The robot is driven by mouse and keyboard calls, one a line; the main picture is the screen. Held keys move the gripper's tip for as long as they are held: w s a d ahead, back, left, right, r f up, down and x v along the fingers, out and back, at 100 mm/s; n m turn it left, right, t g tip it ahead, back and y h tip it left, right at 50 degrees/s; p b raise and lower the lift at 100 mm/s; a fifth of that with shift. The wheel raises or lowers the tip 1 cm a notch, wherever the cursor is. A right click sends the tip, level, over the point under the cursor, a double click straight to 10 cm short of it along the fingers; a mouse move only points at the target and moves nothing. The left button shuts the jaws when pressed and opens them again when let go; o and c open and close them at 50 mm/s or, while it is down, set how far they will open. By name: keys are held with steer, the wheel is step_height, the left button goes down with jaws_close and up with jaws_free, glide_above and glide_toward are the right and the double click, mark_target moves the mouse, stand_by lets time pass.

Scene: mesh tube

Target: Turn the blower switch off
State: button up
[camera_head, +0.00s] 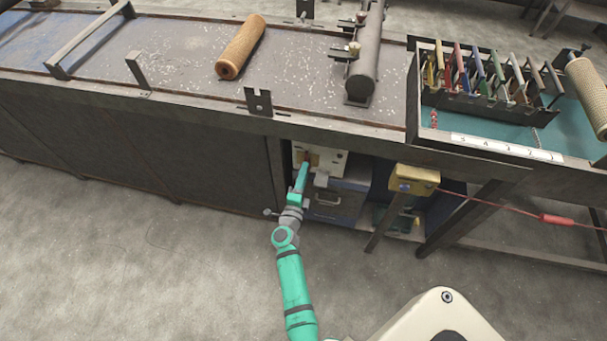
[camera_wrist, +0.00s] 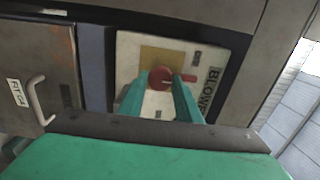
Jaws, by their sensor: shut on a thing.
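The blower switch is a round red knob (camera_wrist: 161,79) on a pale panel (camera_wrist: 128,62) with a brass-coloured plate behind the knob. The panel bears the dark lettering "BLOWER" on its right side in the wrist view. My gripper (camera_wrist: 160,88) has its two green fingers on either side of the knob, shut on it. In the head view my gripper (camera_head: 304,166) reaches under the bench to the panel (camera_head: 329,160), and the arm hides much of the knob there.
Left of the panel in the wrist view is a grey door with a curved handle (camera_wrist: 38,101). The bench edge (camera_head: 215,106) overhangs the panel. A yellow box (camera_head: 415,179) with a red cable is to the right. The floor at left is clear.

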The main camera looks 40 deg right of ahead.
stand_by(0.3)
steer(key=o, duration=1.1)
steer(key=shift+c, duration=0.2)
steer(key=v, duration=1)
steer(key=shift+s+a, duration=0.25)
steer(key=shift+s, duration=0.1)
steer(key=s+a+r+n+t+y, duration=0.1)
steer(key=s+a+r+n+y, duration=0.3)
steer(key=s+a+n, duration=0.5)
steer(key=s+a+r+n+t+y, duration=0.1)
steer(key=s+a+r+n+y, duration=0.4)
steer(key=s+a+r+n, duration=0.2)
steer(key=s+a+r+n+t+y, duration=0.1)
steer(key=s+a+r+n+y, duration=0.3)
steer(key=s+a+n, duration=0.7)
steer(key=shift+s+a+r+n+t+y, duration=0.4)
steer(key=shift+s+r, duration=0.3)
steer(key=shift+s, duration=0.4)
